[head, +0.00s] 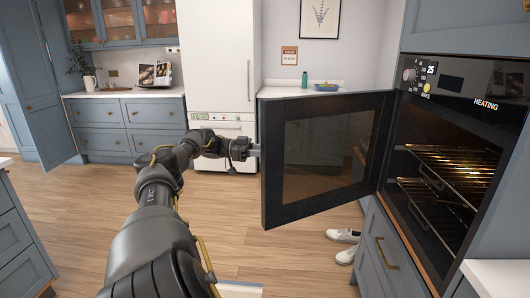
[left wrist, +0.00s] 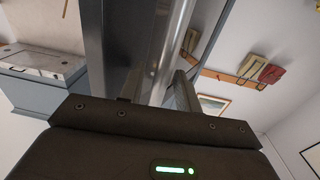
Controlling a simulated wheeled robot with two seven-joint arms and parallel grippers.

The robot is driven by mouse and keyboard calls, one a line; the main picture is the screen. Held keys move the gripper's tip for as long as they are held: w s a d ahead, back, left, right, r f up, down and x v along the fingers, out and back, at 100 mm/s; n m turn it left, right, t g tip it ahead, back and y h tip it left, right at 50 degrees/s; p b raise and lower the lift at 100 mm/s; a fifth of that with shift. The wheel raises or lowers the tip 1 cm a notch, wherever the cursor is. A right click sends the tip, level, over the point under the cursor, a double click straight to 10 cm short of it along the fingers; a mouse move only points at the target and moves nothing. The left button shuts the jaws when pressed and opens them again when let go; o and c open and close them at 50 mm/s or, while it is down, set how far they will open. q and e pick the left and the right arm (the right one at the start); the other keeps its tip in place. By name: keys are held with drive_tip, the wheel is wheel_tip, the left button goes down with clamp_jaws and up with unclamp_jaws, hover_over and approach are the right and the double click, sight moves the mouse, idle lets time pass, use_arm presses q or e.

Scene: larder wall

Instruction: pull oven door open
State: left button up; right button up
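The oven (head: 458,82) is at the right in the head view, lit inside, with its panel reading HEATING. Its black, glass-paned door (head: 272,176) stands wide open, swung out on its right-hand side hinge. My left arm reaches forward, and my left gripper (head: 252,148) is at the door's free left edge. In the left wrist view a silver bar, the door handle (left wrist: 172,45), runs down between the fingers of the left gripper (left wrist: 158,95), which look closed on it. The exact contact is partly hidden by the gripper body. My right gripper is not in view.
Wire racks (head: 450,160) sit inside the oven. A drawer (head: 385,250) with a brass handle is below it. White shoes (head: 344,240) stand on the floor under the door. A white fridge (head: 218,70) and blue cabinets (head: 125,125) are behind. Wooden floor (head: 100,215) is clear at the left.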

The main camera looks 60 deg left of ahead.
use_arm(q)
drive_tip(key=shift+s, duration=0.1)
